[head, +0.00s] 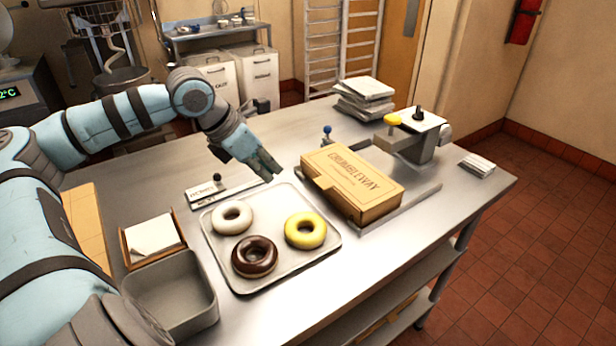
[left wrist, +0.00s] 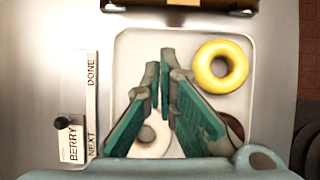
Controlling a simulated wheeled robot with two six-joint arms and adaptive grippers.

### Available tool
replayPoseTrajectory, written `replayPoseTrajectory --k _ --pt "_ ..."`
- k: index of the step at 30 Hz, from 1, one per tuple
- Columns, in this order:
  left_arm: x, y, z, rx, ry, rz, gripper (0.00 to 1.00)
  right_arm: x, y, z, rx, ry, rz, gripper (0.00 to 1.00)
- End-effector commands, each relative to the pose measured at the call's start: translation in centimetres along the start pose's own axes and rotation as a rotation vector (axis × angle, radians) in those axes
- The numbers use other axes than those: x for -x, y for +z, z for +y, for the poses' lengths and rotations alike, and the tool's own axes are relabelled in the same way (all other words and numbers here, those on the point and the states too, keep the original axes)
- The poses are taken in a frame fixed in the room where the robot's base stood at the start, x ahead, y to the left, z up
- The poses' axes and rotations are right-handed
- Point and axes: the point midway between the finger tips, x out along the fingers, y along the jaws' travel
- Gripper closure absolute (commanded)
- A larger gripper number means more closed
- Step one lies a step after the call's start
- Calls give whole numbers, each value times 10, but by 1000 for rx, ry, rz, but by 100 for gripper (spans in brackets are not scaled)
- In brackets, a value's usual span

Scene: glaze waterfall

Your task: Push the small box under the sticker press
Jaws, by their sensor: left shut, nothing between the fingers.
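The small box (head: 350,184), closed brown cardboard lettered CRUMBLEWAY, lies flat on a metal base plate (head: 420,197) right of the donut tray. The sticker press (head: 420,135), with a yellow round part on its arm, stands at the back right, beyond the box's far end.
A tray (head: 262,285) holds a white, a brown and a yellow donut. A slider sign (head: 208,192) reading BERRY lies left of it. A card holder (head: 153,240) and grey bin (head: 172,290) stand front left. White stacks (head: 363,90) lie at the back.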

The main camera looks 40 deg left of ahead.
Motion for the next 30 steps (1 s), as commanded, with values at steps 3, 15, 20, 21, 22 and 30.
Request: replayPoseTrajectory --k 3,15,20,21,22,30 --pt "-19 1 -5 5 -24 2 100 24 2 0 0 -2 -7 60" --pt "-97 15 -6 7 -21 2 100 39 -1 2 0 -2 -5 60" --pt "-106 27 -5 6 -17 8 100 42 -2 2 0 -2 -3 60" --pt "-107 28 -5 5 -16 8 100 42 -2 2 0 -2 -4 60" --pt "-108 29 -5 5 -16 9 100 42 -1 2 0 -2 -4 60" --pt "-109 29 -4 5 -15 10 100 41 0 2 0 -2 -7 60"
